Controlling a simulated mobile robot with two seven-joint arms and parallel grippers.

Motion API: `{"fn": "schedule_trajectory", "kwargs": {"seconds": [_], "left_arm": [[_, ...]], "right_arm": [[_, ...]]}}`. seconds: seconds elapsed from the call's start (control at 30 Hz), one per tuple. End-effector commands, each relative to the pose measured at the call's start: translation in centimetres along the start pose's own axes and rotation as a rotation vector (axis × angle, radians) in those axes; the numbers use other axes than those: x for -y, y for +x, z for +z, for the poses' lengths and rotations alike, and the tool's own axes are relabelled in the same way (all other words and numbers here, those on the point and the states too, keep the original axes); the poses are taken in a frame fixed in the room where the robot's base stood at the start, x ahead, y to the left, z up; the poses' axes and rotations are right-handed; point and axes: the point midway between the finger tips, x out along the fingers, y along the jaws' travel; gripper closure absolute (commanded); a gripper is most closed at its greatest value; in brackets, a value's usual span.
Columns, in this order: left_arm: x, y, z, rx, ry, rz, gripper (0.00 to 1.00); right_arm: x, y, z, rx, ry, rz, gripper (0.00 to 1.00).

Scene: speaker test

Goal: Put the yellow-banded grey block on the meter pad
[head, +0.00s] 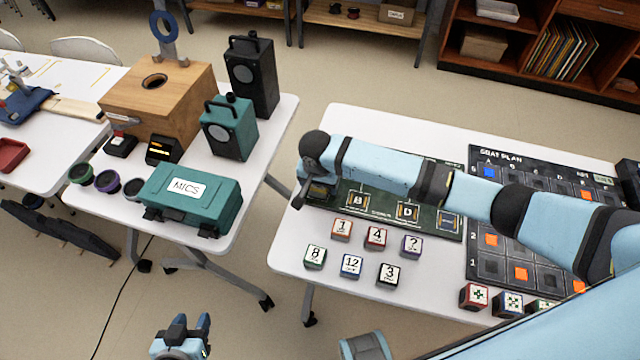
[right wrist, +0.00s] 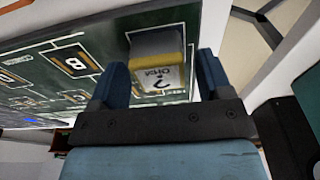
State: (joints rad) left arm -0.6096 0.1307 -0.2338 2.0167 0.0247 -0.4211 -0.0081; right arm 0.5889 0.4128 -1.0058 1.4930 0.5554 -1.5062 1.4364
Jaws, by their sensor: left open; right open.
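The yellow-banded grey block (right wrist: 158,45) stands on the left end of the green circuit board (head: 430,212). Its pale label carries a question mark. In the right wrist view it lies between the spread fingers of my right gripper (right wrist: 162,75), which is open and not closed on it. In the head view my right gripper (head: 306,185) hangs over the board's left end and partly hides the block (head: 319,191). The board has outlined pads B (head: 358,201), D (head: 407,211) and one further right (head: 448,222); I cannot read which is the meter pad. My left gripper (head: 187,332) is open and empty at the bottom.
Several numbered blocks (head: 351,266) stand in front of the board. My right arm crosses above it. A dark grid board (head: 487,267) is at the right. The left table holds a teal MICS case (head: 190,200), speakers (head: 230,127) and a wooden box (head: 165,100).

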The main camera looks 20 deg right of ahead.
Motion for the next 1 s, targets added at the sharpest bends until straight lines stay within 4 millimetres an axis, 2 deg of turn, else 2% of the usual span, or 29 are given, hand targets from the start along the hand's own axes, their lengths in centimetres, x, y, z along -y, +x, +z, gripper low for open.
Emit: {"fn": "schedule_trajectory", "kwargs": {"seconds": [0.3,0.5,0.7,1.0], "left_arm": [[0.0,-0.4,-0.6,-0.004,0.005,-0.001,0.57],[0.0,-0.5,-0.7,-0.006,0.01,-0.001,0.57],[0.0,-0.6,-0.6,-0.007,0.011,-0.001,0.57],[0.0,-0.6,-0.6,-0.006,0.012,-0.001,0.57]], "right_arm": [[0.1,-6.9,0.0,0.0,0.0,-0.003,0.28],[0.1,-10.0,0.0,0.0,0.0,-0.002,0.28],[0.0,-11.1,0.0,0.0,0.001,0.0,0.28],[0.0,-11.1,0.0,0.0,0.001,0.0,0.28]]}}
